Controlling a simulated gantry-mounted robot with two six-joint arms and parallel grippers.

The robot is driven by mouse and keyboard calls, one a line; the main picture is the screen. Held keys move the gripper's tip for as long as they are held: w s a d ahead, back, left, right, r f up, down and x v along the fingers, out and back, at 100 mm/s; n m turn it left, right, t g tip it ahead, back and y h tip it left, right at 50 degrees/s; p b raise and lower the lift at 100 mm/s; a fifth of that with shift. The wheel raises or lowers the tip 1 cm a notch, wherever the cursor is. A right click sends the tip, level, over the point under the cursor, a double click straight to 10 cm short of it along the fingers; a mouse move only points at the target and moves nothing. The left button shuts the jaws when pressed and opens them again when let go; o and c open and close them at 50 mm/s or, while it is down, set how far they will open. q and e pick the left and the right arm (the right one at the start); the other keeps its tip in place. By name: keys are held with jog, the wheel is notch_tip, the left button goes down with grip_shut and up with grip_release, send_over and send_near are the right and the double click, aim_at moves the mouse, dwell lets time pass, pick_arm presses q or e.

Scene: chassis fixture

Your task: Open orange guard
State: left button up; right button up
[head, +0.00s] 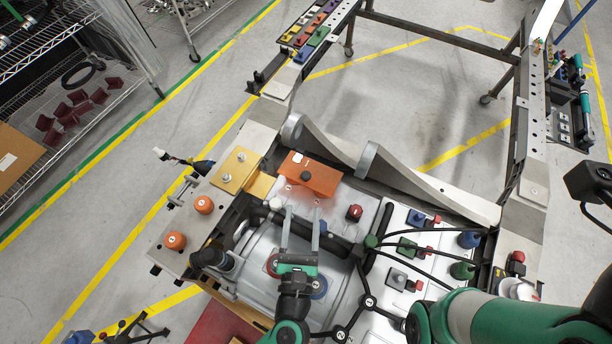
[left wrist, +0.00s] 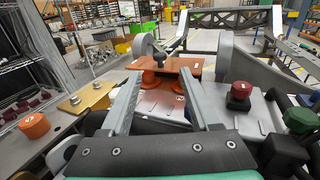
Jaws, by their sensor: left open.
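The orange guard (head: 312,177) is a flat orange plate near the middle of the chassis fixture in the head view. A white label and a dark round spot show on its top. In the left wrist view the guard (left wrist: 165,66) lies straight ahead, raised on orange supports above a shiny orange-tinted surface. My left gripper (head: 302,208) is open and empty, its two grey fingers pointing at the guard's near edge. In the left wrist view the fingers (left wrist: 160,76) end close to that edge, one on each side; contact cannot be told. My right gripper is out of the picture.
A gold block (head: 237,169) and orange round caps (head: 204,204) sit left of the guard. A red knob (head: 354,212) stands to its right. Grey curved brackets (head: 367,160) rise behind. Black cables and a green connector (head: 371,241) lie right of my left gripper.

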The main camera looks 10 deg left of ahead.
aim_at(306, 179)
pick_arm(q)
jog(key=w, duration=0.3)
jog(key=w+b, duration=0.1)
jog(key=w, duration=0.3)
jog(key=w+a+b, duration=0.1)
jog(key=w, duration=0.3)
grip_shut()
dwell(1.0)
